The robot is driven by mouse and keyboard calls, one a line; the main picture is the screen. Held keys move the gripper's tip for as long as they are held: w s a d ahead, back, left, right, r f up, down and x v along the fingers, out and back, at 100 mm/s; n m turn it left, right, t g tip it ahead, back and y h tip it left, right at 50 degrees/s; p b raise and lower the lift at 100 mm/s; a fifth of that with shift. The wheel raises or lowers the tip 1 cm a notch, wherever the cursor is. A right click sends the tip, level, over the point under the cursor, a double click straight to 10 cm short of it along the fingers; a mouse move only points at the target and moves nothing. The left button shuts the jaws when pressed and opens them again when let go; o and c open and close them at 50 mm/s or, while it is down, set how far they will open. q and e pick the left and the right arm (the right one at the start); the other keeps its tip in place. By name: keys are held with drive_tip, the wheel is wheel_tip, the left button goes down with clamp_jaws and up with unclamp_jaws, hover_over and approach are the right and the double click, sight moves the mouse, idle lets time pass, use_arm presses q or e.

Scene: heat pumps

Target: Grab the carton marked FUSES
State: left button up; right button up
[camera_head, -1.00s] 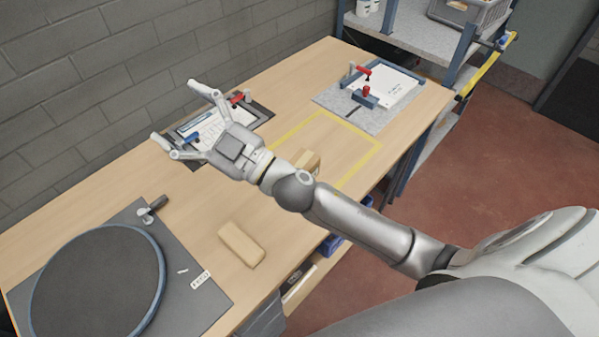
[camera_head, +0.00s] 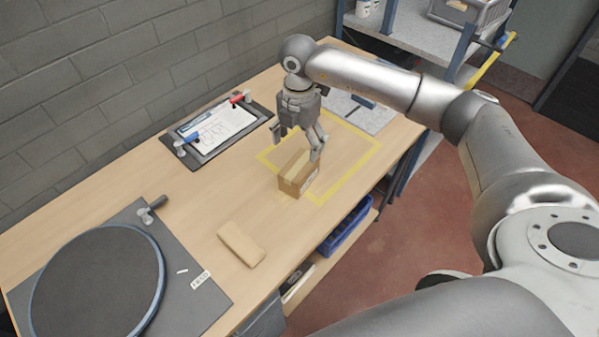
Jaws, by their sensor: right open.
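A small brown carton (camera_head: 297,174) stands on the wooden workbench, at the near left corner of a yellow taped outline (camera_head: 349,177). It has a pale label on its right side, too small to read, so I cannot tell if it says FUSES. My right gripper (camera_head: 296,151) points down just above and around the back of the carton, with its fingers spread. I cannot tell whether the fingers touch it. My left gripper is not in view.
A tan block (camera_head: 241,244) lies on the workbench (camera_head: 190,205) left of the carton. A dark turntable (camera_head: 95,285) is at the near left. A clipboard fixture (camera_head: 217,128) is by the wall. A blue bin (camera_head: 346,230) sits below the bench edge.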

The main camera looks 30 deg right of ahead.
sight(300, 164)
wheel_tip(300, 164, down, 5)
drive_tip(key=shift+d+f+p, duration=0.1)
drive_tip(key=shift+d+p, duration=0.05)
drive_tip(key=shift+p, duration=0.35)
drive_tip(key=shift+f, duration=0.3)
wheel_tip(300, 164, down, 4)
drive_tip(key=shift+r+p, duration=0.15)
drive_tip(key=shift+p, duration=0.75)
drive_tip(key=shift+f, duration=0.5)
drive_tip(key=c, duration=1.2)
